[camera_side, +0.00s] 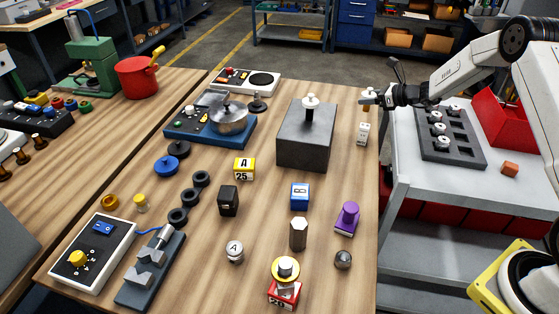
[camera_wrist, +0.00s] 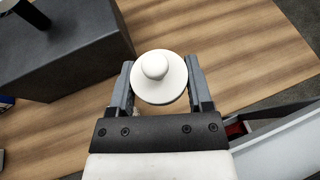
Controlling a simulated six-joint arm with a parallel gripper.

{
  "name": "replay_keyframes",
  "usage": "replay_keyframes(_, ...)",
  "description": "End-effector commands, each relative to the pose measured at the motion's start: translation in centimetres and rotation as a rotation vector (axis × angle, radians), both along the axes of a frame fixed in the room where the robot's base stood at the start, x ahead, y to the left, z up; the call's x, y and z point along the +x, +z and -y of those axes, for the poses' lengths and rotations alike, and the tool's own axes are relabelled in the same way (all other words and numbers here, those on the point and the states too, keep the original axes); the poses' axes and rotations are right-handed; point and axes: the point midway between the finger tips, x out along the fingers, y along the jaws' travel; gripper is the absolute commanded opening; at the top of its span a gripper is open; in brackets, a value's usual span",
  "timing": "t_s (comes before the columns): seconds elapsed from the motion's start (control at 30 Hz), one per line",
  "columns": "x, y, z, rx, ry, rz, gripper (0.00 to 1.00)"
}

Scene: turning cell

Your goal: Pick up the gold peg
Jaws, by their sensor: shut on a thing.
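My gripper (camera_side: 371,98) is shut on a white round-topped piece (camera_side: 368,92) near the table's right edge. In the wrist view this white piece (camera_wrist: 157,75) is a flanged disc with a ball knob, between the two fingers (camera_wrist: 158,95); its lower part is hidden. No thing is clearly a gold peg. Several brown pegs (camera_side: 20,156) stand at the far left.
A grey block (camera_side: 305,147) with a white-topped dark post (camera_side: 310,108) stands left of my gripper. A white domino-like block (camera_side: 362,134) stands just below it. A dark tray (camera_side: 465,153) with several white pieces lies on the cart at right. Small blocks and pieces crowd the table's front.

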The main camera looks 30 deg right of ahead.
Motion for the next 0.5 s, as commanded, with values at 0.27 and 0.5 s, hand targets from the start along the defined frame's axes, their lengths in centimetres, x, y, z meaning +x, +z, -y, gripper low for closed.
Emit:
replay_keyframes(0.27,-3.3,2.7,-0.9,0.002,-0.001,0.002,0.00)
replay_keyframes(0.5,-6.4,4.1,-1.7,0.000,-0.001,0.002,0.00)
